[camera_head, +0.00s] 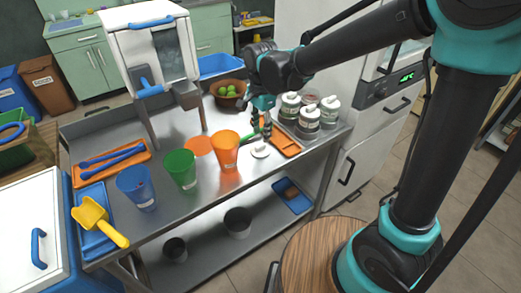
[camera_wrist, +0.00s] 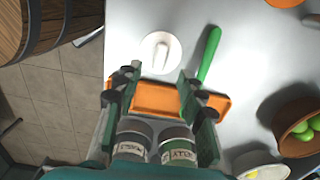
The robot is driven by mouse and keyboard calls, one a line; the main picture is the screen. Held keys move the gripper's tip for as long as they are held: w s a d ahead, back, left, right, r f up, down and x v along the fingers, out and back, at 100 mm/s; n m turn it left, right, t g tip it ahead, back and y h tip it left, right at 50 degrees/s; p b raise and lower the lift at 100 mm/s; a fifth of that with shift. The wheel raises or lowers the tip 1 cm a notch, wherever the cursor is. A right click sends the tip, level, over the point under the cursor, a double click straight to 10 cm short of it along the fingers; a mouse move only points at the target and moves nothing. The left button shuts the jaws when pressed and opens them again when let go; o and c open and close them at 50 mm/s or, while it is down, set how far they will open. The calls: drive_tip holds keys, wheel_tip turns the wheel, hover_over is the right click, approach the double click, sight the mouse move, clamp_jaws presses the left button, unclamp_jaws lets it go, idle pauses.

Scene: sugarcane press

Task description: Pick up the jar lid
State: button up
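The jar lid is a white disc with a raised grip on top. It lies flat on the metal table, at the table's front edge in the head view (camera_head: 260,152) and just beyond my fingertips in the wrist view (camera_wrist: 150,42). My gripper (camera_wrist: 160,76) is open and empty, its two fingers spread either side of the orange tray, with the lid ahead of the gap. In the head view my gripper (camera_head: 262,122) hangs above the table close behind the lid, partly hidden by its own links.
A green-handled tool (camera_wrist: 209,55) lies right of the lid in the wrist view. The orange tray (camera_wrist: 165,98) lies beside labelled jars (camera_wrist: 180,145). An orange cup (camera_head: 226,152) stands left of the lid in the head view. A brown bowl of green fruit (camera_head: 227,98) stands behind.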

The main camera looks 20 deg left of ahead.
sight(262, 144)
drive_tip(key=shift+f, duration=2.7)
drive_tip(key=shift+d, duration=0.1)
drive_tip(key=shift+c, duration=0.2)
clamp_jaws()
